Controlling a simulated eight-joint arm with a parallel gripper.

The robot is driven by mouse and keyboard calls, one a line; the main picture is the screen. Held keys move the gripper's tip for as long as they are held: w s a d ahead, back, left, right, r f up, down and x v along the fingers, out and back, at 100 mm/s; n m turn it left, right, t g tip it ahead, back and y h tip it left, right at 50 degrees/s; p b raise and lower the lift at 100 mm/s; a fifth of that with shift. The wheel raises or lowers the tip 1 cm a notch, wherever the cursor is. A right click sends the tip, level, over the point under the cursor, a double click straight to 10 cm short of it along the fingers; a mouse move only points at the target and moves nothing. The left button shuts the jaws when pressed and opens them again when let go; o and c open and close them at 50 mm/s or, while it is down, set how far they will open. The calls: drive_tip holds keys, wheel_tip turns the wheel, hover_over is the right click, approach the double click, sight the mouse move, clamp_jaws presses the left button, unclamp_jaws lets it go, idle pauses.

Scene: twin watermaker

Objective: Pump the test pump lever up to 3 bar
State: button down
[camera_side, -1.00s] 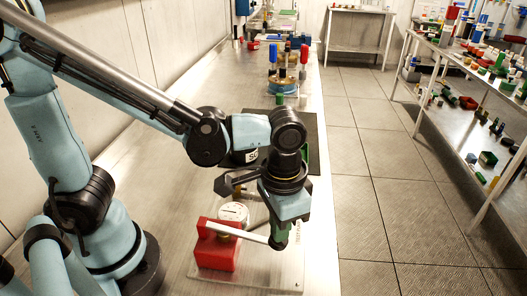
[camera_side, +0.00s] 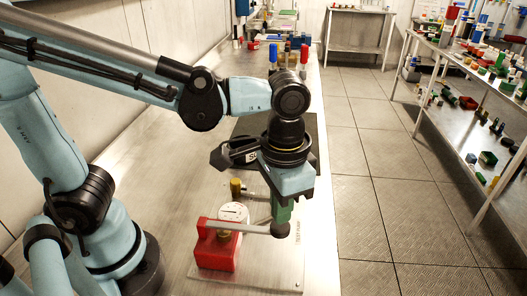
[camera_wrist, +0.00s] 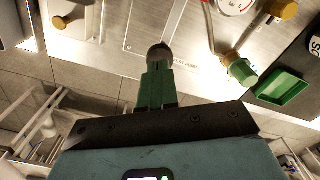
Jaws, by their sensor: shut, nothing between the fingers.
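The gauge's edge shows at the top of the wrist view (camera_wrist: 235,4). My gripper (camera_side: 281,220) points down at the lever's knob end, its green fingers shut and empty. In the wrist view the fingertips (camera_wrist: 158,66) meet or overlap the dark knob (camera_wrist: 160,52); contact is unclear.
A brass fitting (camera_side: 236,188) sits behind the gauge. A green-capped fitting (camera_wrist: 243,72) and an open green tray (camera_wrist: 284,88) show in the wrist view. Red- and blue-handled parts (camera_side: 273,54) stand farther back. The floor right of the bench is clear up to the shelves.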

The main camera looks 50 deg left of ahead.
idle(0.3)
drive_tip(key=shift+f, duration=2.45)
drive_tip(key=shift+r, duration=2.45)
wheel_tip(320, 180, up, 6)
drive_tip(key=w+a+f+n+t, duration=0.1)
drive_tip(key=a+f+t, duration=0.1)
drive_tip(key=a, duration=0.5)
drive_tip(key=w+a+f+n+t, duration=0.2)
drive_tip(key=a+t, duration=0.3)
drive_tip(key=a, duration=0.2)
drive_tip(key=shift+a+f, duration=0.35)
drive_tip(key=shift+a, duration=0.05)
idle(0.7)
